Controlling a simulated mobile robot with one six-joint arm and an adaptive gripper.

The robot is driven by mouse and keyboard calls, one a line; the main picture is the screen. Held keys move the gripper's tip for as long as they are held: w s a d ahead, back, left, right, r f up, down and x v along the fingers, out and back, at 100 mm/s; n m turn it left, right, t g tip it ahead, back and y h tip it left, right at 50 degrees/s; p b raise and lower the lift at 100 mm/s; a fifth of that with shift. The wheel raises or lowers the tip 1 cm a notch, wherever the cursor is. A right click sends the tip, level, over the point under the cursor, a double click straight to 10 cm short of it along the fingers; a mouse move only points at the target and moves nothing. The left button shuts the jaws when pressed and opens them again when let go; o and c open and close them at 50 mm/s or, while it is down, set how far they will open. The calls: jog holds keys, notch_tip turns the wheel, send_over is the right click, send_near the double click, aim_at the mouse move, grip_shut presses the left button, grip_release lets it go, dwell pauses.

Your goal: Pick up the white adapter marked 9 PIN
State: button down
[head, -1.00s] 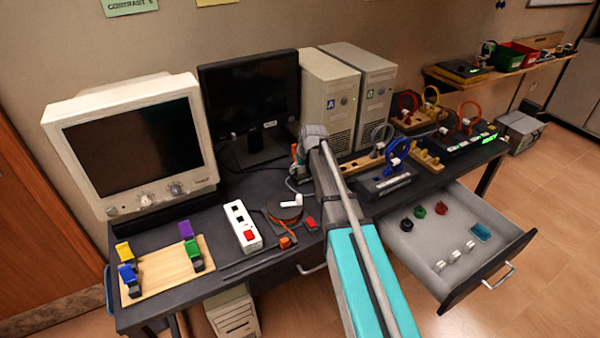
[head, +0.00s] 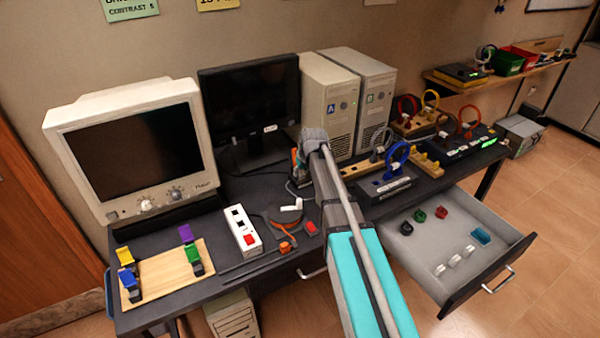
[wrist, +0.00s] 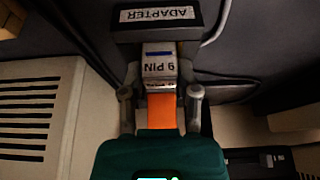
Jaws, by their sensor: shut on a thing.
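The white adapter marked 9 PIN (wrist: 159,64) is in the middle of the wrist view, with its label upside down. It sits between the two fingers of my gripper (wrist: 160,84), which is shut on it. A dark holder labelled ADAPTER (wrist: 158,17) is just beyond the adapter; I cannot tell whether they still touch. An orange block shows between the fingers, below the adapter. In the head view my gripper (head: 298,172) is low over the desk beside the computer towers, and my arm hides most of it and the adapter.
A tower marked A (head: 326,112) stands close by my gripper, with a dark monitor (head: 250,105) to the left. A blue cable ring on a stand (head: 385,188) is to the right. The drawer (head: 450,230) is open with small parts inside. The wooden board's middle (head: 165,272) is bare.

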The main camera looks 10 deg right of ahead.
jog(key=shift+r+p, duration=1.2)
jog(key=shift+r, duration=0.15)
jog(key=s+r+p, duration=1)
jog(key=s, duration=0.4)
jog(key=shift+d, duration=0.1)
